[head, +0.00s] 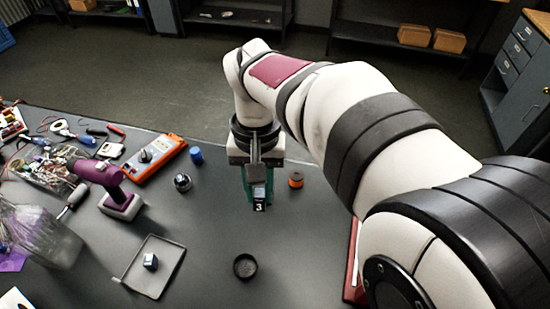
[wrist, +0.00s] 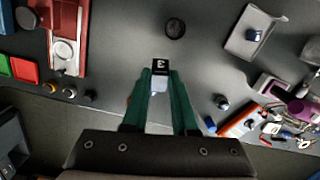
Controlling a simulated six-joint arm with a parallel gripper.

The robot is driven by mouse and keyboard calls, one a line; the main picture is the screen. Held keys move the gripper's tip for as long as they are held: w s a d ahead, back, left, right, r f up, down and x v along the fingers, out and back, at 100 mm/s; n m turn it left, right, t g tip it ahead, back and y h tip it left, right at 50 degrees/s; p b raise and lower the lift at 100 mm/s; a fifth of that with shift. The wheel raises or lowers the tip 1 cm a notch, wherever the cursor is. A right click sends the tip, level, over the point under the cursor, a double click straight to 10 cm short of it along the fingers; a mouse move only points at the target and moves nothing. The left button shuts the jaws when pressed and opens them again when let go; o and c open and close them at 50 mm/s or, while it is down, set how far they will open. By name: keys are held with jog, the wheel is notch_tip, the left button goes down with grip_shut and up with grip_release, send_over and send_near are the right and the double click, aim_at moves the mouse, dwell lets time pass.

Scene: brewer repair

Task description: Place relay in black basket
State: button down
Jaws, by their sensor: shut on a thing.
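My gripper (head: 258,192) (wrist: 160,80) is shut on a small block, which I take to be the relay (head: 259,206) (wrist: 160,67). It has a pale body and a black face marked 3, between the green fingers. It looks held above the dark table, but its height is hard to judge. My gripper is apart from the tray.
A round black cup (head: 245,266) (wrist: 175,27) stands right of the tray in the head view. A purple drill (head: 108,187), an orange meter (head: 153,160) and a silver-topped jar (head: 182,182) are to the left. An orange spool (head: 296,180) is right of my gripper. The table between gripper and tray is clear.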

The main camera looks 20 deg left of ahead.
jog(key=s+a+m+t+h, duration=0.2)
jog(key=s+a+m+t, duration=0.15)
jog(key=s+m, duration=0.55)
jog(key=m+h, duration=0.1)
jog(key=m, duration=0.2)
send_over(238, 273)
jog(key=shift+t, duration=0.45)
notch_tip(238, 273, down, 21)
jog(key=shift+r, duration=0.1)
jog(key=c, duration=0.6)
grip_release()
